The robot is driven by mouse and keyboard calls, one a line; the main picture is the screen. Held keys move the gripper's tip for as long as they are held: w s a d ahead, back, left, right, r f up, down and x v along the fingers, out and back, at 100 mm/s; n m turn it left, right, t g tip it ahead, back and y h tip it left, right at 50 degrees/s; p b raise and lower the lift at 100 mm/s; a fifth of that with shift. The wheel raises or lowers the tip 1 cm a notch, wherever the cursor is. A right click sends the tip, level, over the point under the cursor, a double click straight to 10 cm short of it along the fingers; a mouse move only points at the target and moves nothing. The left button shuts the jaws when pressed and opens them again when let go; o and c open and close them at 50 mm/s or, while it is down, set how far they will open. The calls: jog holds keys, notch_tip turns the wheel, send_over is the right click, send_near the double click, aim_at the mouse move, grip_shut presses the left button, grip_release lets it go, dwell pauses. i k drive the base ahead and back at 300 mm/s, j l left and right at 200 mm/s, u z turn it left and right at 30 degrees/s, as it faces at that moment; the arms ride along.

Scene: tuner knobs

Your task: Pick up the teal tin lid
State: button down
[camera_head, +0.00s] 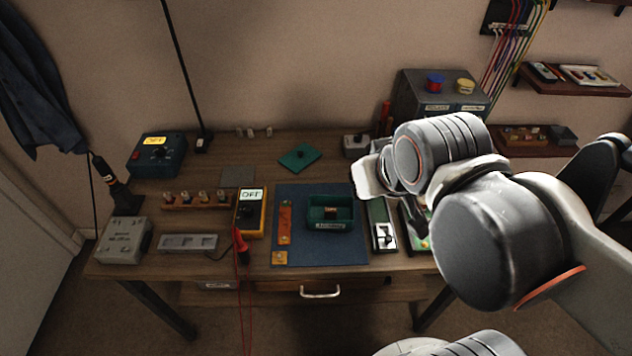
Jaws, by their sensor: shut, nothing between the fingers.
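The teal tin lid (291,163) lies flat toward the back of the workbench, turned at an angle, with a small dark knob on top. An open dark teal tin (331,226) with a label on its front stands on the blue mat, with a small brownish item inside. My arm reaches in from the right over the bench's right end, well to the right of the lid and apart from it.
The blue mat (352,255) covers mid-bench. A yellow multimeter (251,222) with a red probe stands left of it. A tall black post (184,70) rises left of the lid. A small grey box (355,146) stands right of the lid. A grey cabinet (410,88) stands at back right.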

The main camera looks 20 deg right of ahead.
aim_at(302, 156)
jog(key=i+j+u, duration=0.35)
jog(key=i+j, duration=0.35)
